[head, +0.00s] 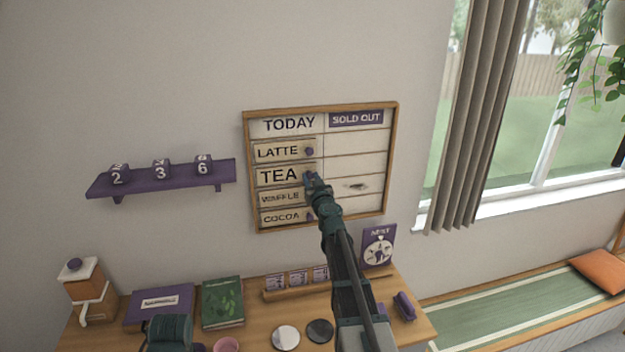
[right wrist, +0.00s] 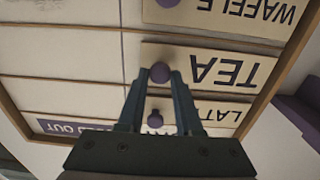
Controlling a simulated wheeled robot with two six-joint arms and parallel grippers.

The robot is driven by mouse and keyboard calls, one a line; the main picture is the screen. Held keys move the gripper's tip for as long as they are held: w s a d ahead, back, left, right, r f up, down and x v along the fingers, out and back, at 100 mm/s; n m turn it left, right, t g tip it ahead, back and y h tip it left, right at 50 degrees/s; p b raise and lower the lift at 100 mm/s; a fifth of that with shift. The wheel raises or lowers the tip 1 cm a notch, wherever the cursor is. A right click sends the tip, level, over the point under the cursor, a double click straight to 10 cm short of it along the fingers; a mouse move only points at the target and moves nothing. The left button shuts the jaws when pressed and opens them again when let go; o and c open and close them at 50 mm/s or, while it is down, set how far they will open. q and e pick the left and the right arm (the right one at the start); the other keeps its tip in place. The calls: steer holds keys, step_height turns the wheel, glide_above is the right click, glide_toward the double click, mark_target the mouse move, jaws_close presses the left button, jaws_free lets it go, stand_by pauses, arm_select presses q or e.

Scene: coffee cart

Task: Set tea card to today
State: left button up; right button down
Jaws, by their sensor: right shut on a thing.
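The menu board (head: 354,140) hangs on the wall with a TODAY column at left and a SOLD OUT column at right. The TEA card (head: 279,176) is in the TODAY column, between LATTE and WAFFLE. It looks bigger than its neighbours; I cannot tell if it touches the board. My right gripper (head: 312,178) is shut on the card's purple knob. In the right wrist view, which is upside down, the knob (right wrist: 160,72) sits between the fingertips and the TEA card (right wrist: 215,68) shows beside them. A dark teal part of my left arm shows at bottom left; its fingers are hidden.
LATTE (head: 278,151), WAFFLE (head: 280,197) and COCOA (head: 281,217) cards sit close around TEA. The SOLD OUT column has no cards. A purple shelf (head: 150,180) with number blocks is at left. The counter (head: 255,311) below holds several items.

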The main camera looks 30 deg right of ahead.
steer(key=c, duration=1)
jaws_free()
steer(key=shift+a, duration=0.25)
steer(key=o, duration=0.4)
steer(key=shift+w+a, duration=0.1)
steer(key=v, duration=1.3)
steer(key=shift+s, duration=0.45)
